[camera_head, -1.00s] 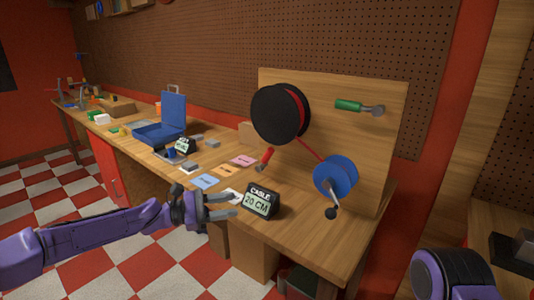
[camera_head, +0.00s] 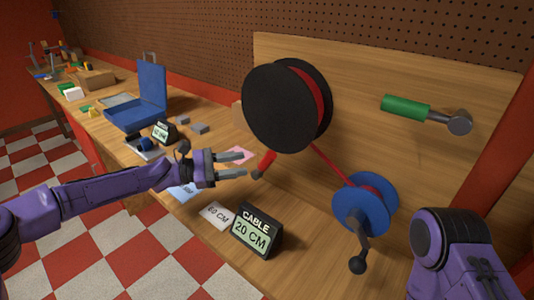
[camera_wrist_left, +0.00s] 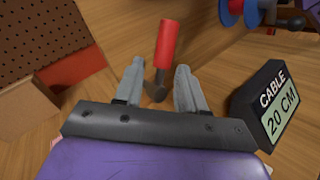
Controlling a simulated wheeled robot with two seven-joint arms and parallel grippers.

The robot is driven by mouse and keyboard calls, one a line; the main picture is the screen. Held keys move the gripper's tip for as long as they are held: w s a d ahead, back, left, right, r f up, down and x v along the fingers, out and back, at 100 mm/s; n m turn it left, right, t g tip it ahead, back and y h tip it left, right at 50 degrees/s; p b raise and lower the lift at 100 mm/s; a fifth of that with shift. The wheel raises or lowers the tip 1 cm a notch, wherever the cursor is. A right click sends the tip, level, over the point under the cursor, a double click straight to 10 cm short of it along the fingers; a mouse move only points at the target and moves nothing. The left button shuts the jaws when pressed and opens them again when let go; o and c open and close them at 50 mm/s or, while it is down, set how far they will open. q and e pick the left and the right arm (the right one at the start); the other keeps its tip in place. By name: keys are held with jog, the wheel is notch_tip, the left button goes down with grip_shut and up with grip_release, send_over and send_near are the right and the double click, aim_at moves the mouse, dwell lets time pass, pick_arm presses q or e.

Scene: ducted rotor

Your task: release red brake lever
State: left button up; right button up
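The red brake lever (camera_head: 266,162) is a short red handle with a dark end, low on the wooden board beneath the large black drum (camera_head: 287,105). In the left wrist view the lever (camera_wrist_left: 167,45) points up, just beyond and between the fingertips. My left gripper (camera_head: 246,164) is open and empty, its two grey fingers reaching toward the lever. The fingers (camera_wrist_left: 159,72) show a clear gap in the wrist view. I cannot tell whether they touch the lever. My right gripper is out of view; only part of that arm shows at lower right.
A blue spool (camera_head: 364,205) with a crank stands right of the lever, joined to the drum by red cable. The "CABLE 20 CM" display (camera_head: 257,231) stands in front. A green-handled lever (camera_head: 406,107) is higher right. A blue case (camera_head: 140,103) lies open at left.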

aim_at(262, 162)
pick_arm(q)
jog(key=d, duration=0.1)
jog(key=d+r, duration=0.1)
jog(key=d, duration=0.1)
jog(key=s+d+p, duration=0.1)
jog(key=shift+d+r, duration=0.15)
jog(key=shift+r, duration=0.1)
jog(key=w+d, duration=0.1)
jog(key=d, duration=0.1)
jog(key=w+d+f, duration=0.1)
jog(key=d, duration=0.1)
jog(key=shift+w+f+p, duration=0.1)
jog(key=shift+w+p, duration=0.2)
jog(key=shift+w, duration=0.05)
jog(key=shift+s+r, duration=0.2)
jog(key=shift+s, duration=0.1)
jog(key=shift+w, duration=0.1)
grip_shut()
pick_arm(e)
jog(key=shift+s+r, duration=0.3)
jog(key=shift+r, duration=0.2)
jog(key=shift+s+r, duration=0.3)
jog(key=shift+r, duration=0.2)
